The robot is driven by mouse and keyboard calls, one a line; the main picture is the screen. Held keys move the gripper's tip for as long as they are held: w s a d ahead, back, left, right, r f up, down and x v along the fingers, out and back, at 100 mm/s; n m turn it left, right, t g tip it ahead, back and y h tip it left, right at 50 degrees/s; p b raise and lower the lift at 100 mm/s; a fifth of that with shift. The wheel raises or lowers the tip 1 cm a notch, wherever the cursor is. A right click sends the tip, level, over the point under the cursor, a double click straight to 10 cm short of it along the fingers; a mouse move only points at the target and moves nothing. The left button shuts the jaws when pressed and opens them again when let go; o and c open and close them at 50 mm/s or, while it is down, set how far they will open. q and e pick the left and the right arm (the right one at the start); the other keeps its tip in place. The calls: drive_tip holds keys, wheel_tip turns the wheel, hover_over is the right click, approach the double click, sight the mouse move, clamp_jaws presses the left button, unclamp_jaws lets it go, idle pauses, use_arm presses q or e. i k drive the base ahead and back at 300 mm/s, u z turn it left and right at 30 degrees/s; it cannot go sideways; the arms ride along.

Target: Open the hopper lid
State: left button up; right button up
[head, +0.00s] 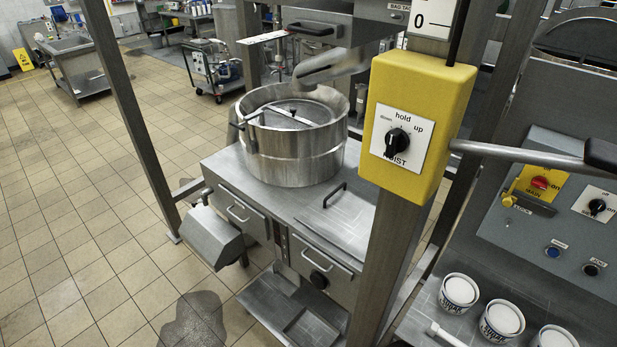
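A steel mixing vessel (295,155) stands on a steel cabinet (225,165). Beside it, a flat square steel lid (350,228) with a dark bar handle (334,194) lies flat on the cabinet top. It looks like the hopper lid, but no label on it shows. Its right edge is partly hidden by a grey post. Neither of my grippers is in view.
A grey post carries a yellow hoist box (440,110) with a black knob (397,141). A lever (520,155) crosses from the right. White tubs (459,291) stand by a control panel (540,240). Tiled floor at left is mostly open, with dark wet patches (195,320).

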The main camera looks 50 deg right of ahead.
sight(343, 215)
drive_tip(key=i, duration=3.05)
drive_tip(key=z, duration=3.45)
